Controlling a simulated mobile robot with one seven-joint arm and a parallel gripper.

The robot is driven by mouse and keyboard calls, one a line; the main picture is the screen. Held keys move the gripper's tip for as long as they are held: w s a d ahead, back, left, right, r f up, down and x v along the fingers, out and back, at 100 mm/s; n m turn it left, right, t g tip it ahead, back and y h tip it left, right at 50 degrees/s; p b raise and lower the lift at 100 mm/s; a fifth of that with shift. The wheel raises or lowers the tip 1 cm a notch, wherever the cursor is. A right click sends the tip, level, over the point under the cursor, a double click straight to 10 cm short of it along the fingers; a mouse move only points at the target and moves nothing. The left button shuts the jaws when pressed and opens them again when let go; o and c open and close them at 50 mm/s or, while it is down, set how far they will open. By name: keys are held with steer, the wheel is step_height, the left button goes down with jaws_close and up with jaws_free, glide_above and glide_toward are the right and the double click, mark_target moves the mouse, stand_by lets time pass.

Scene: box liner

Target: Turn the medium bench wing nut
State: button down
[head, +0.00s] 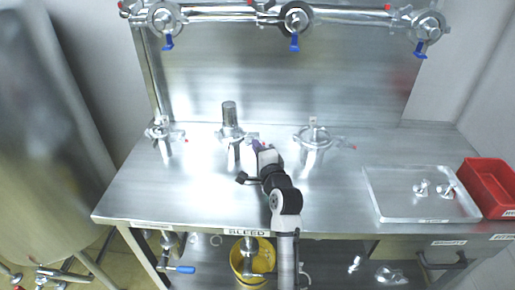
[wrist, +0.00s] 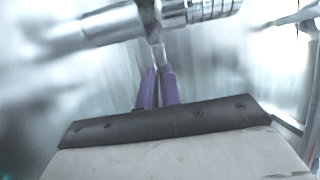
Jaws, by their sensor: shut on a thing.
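The middle of three clamped fittings (head: 235,150) stands on the steel bench, with a tall grey cylinder (head: 229,115) rising from it. My gripper (head: 256,145) is at its right side, reaching in from the front. In the wrist view its purple fingers (wrist: 158,72) are close together, shut on a thin shiny metal piece, which looks like the wing nut (wrist: 155,51). Behind it runs a shiny metal body (wrist: 170,14) with a ribbed section. The wing nut is too small to tell apart in the head view.
Similar clamped fittings stand at left (head: 162,136) and right (head: 313,142) of my arm. A metal tray (head: 395,205) with small shiny parts and a red bin (head: 488,187) are at the right. Pipes with blue-handled valves (head: 295,20) cross the back. The bench's front left is clear.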

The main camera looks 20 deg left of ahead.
steer(key=shift+r, duration=0.1)
steer(key=n+p, duration=0.1)
steer(key=n+h, duration=0.1)
steer(key=n+p, duration=0.1)
steer(key=shift+a+r+n+g+p, duration=0.1)
steer(key=shift+r+n+g+p, duration=0.2)
steer(key=shift+g, duration=0.1)
steer(key=shift+s+a+n+h+p, duration=0.15)
steer(key=shift+n+h+p, duration=0.55)
steer(key=shift+n+h, duration=1.45)
steer(key=shift+a+n+h+p, duration=0.2)
steer(key=shift+n+h+p, duration=0.8)
steer(key=shift+n, duration=1.95)
steer(key=shift+h+b, duration=0.35)
steer(key=shift+h, duration=0.1)
steer(key=c, duration=1.6)
jaws_free()
